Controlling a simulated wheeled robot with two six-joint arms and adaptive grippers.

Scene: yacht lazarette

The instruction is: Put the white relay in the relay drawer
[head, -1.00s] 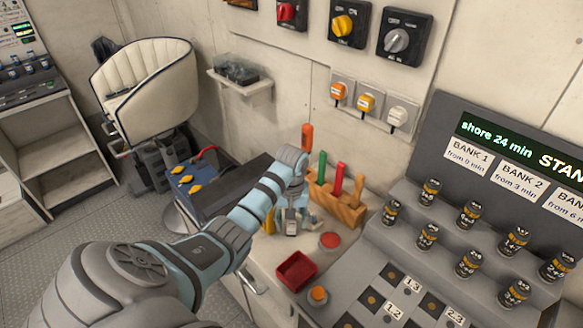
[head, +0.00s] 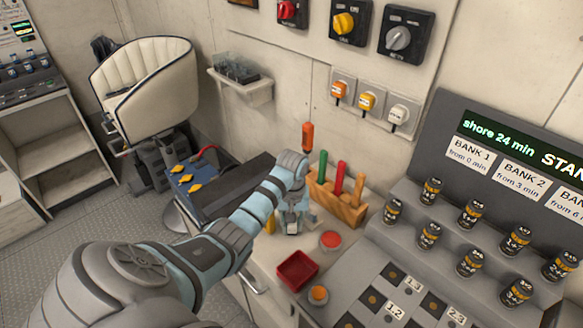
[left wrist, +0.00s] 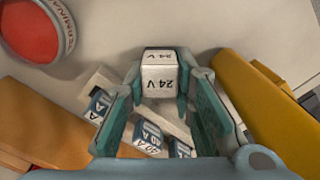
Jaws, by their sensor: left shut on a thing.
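The white relay (left wrist: 160,78), a small block marked "24 V", sits between the fingers of my left gripper (left wrist: 162,98) in the left wrist view. The fingers are shut on its sides. In the head view my left gripper (head: 291,222) points down low over the counter, in front of the wooden tool block; the relay is too small to make out there. Blue-and-white pieces marked "40 A" (left wrist: 103,105) lie in a pale holder just beyond the fingers. A metal handle (head: 254,284) shows on the counter front; I cannot tell whether it belongs to the relay drawer. My right gripper is out of view.
A wooden block with coloured-handled tools (head: 338,205) stands behind the gripper. A red round tin (head: 330,240), a red tray (head: 297,269) and an orange-topped jar (head: 318,294) stand nearby. The stepped battery panel (head: 400,235) is to the right.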

